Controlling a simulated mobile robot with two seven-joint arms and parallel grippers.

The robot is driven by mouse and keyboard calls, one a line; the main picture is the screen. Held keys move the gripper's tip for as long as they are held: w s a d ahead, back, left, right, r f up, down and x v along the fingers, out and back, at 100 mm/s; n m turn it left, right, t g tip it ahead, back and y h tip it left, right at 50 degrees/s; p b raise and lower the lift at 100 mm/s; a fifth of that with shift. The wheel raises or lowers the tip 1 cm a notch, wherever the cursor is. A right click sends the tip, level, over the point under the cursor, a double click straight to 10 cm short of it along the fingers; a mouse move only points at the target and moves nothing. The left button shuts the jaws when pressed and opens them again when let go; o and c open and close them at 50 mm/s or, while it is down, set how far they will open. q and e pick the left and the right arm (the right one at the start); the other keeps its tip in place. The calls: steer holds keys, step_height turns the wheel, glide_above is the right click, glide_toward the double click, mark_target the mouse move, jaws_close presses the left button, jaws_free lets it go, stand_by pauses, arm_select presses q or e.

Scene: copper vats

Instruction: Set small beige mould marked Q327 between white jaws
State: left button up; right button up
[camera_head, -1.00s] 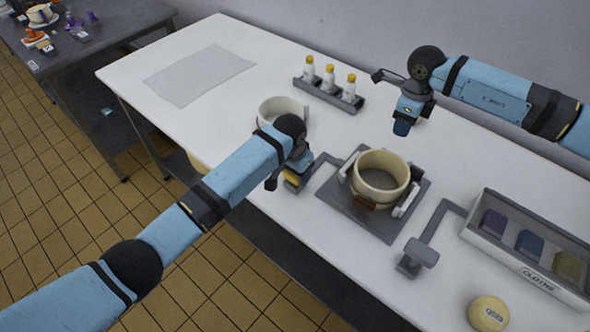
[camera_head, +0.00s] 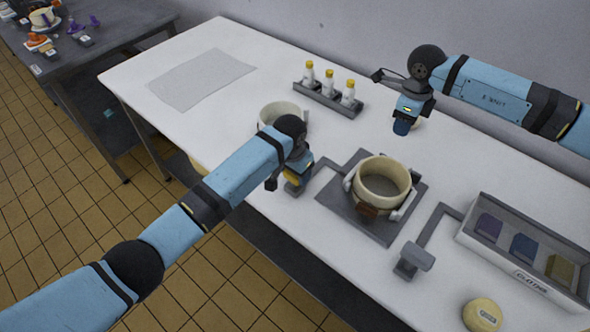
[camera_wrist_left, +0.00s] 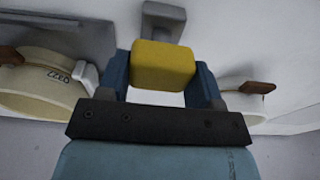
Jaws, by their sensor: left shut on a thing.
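A beige round mould (camera_head: 383,181) with a brown piece on its side stands upright on a grey plate (camera_head: 340,205), between the white jaws (camera_head: 403,205). In the left wrist view this mould (camera_wrist_left: 38,92) carries an upside-down mark that seems to read Q327, with a white jaw (camera_wrist_left: 86,76) beside it. I cannot tell whether both jaws touch it. My left gripper (camera_head: 295,180) is left of the plate, at the end of a grey bar. It is shut on a yellow block (camera_wrist_left: 163,65). My right gripper (camera_head: 402,127) hangs above the table behind the plate, its finger gap unclear.
Another beige mould (camera_head: 272,112) stands behind my left arm. A rack (camera_head: 325,97) holds yellow-capped bottles. A grey lever (camera_head: 412,262) and a box of cloths (camera_head: 520,275) lie right. A round beige piece (camera_head: 483,315) is at the front edge. A pale sheet (camera_head: 200,78) lies on the left.

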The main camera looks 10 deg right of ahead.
arm_select(q)
steer(key=shift+s+f, duration=0.1)
steer(key=shift+f, duration=0.1)
steer(key=o, duration=1)
steer(key=shift+r, duration=0.1)
steer(key=shift+r, duration=0.1)
